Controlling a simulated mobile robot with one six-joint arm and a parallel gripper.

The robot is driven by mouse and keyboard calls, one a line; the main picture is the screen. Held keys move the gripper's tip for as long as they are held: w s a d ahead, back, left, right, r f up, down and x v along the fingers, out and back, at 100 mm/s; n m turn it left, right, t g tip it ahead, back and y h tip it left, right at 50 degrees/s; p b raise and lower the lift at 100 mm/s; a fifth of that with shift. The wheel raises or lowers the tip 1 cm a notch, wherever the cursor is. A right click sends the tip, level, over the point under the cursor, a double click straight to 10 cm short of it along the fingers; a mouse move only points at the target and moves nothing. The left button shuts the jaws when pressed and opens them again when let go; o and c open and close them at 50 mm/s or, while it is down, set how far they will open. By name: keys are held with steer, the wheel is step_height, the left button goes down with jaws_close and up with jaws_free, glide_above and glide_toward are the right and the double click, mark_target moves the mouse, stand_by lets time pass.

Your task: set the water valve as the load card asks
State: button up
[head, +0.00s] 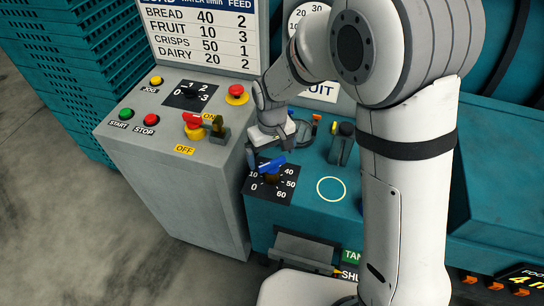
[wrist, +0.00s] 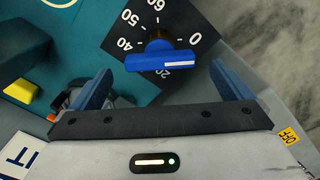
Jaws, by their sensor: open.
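The water valve is a blue bar handle (wrist: 160,61) on a black dial plate (wrist: 192,22) marked 0 to 60. The handle also shows in the head view (head: 272,164). Its white line lies on the end toward the 10 side; the handle hides some numbers, so the exact reading is unclear. My gripper (wrist: 163,82) is open, its blue fingers apart on either side of the handle, not closed on it. The load card (head: 205,35) lists bread 40, fruit 10, crisps 50, dairy 20 for water. A white sign (head: 319,91) ends in "UIT".
A grey control box (head: 175,165) left of the valve carries buttons, a small selector (head: 190,93) and a red-yellow switch (head: 195,127). A dark lever (head: 341,145) stands right of my gripper. A pale circle (head: 331,189) marks clear teal surface right of the dial.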

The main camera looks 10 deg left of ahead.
mark_target(272, 162)
steer(key=shift+f, duration=1.5)
steer(key=shift+c, duration=0.3)
steer(key=c, duration=0.9)
